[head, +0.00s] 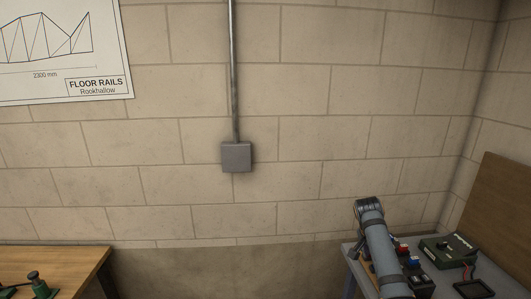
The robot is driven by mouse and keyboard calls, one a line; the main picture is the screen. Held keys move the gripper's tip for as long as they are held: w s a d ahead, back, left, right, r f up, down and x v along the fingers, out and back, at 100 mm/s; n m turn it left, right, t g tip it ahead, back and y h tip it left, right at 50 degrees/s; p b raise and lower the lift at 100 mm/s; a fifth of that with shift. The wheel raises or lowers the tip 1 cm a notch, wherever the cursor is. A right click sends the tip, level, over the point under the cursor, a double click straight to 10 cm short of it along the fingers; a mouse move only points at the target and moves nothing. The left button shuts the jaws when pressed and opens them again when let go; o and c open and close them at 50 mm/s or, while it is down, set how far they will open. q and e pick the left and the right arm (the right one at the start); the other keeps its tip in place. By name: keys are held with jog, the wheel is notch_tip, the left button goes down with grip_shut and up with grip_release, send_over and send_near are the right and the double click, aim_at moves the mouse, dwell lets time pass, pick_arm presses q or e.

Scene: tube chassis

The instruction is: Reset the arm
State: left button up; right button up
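Neither of my grippers shows in the head view. A grey tubular link with a dark jointed end (375,240) rises from the lower edge at the right. It looks like part of my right arm, and no fingers can be made out on it. My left arm does not show.
A wooden bench (62,262) with green-and-dark hardware (38,284) is at lower left. A grey-topped table (490,272) at lower right holds a green instrument box (449,248) and small dark devices. A grey wall box (236,157) hangs below a conduit. The wall between is clear.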

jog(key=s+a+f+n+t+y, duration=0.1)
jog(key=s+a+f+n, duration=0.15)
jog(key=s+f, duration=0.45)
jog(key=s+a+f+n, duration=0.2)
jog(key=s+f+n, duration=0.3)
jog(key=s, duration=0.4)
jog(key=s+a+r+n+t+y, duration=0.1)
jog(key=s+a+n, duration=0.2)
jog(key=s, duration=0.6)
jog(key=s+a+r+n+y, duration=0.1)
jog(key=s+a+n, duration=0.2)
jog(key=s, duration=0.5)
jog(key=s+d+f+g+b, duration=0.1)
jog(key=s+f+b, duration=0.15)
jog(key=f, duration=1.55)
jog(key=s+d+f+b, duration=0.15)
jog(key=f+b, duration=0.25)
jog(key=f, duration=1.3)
pick_arm(q)
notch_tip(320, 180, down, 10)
jog(key=b, duration=0.3)
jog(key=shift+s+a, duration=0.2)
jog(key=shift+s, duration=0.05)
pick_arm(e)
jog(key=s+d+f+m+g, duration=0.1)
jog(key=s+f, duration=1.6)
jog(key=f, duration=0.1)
